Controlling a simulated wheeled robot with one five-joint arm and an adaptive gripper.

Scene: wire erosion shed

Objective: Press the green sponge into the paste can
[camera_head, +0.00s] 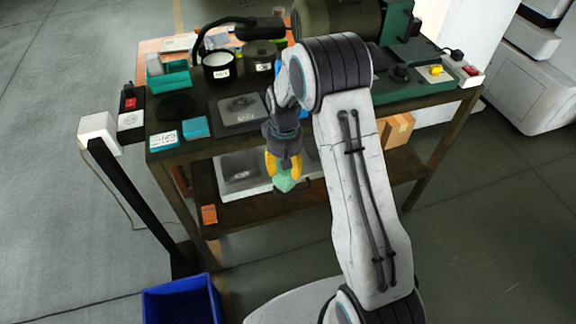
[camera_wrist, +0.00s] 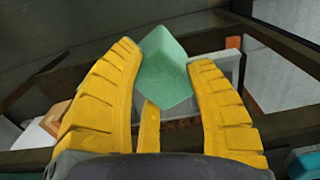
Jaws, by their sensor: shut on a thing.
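The green sponge (camera_head: 285,183) is held between the yellow fingers of my gripper (camera_head: 283,167), in front of the workbench edge and below its top. In the wrist view the sponge (camera_wrist: 163,72) is a pale green block, tilted, with the fingers (camera_wrist: 165,58) on either side. An open black can (camera_head: 219,73) with a white inside and a white label stands at the back left of the bench top. A dark grey can (camera_head: 261,60) with a label stands to its right. I cannot read which label says paste. My gripper is well apart from both.
A black disc (camera_head: 176,106), a teal tray (camera_head: 169,78), a blue-green block (camera_head: 196,127) and a grey plate (camera_head: 241,109) lie on the bench top. A green machine (camera_head: 412,88) fills the right. A lower shelf (camera_head: 342,186) and a blue bin (camera_head: 182,303) are below.

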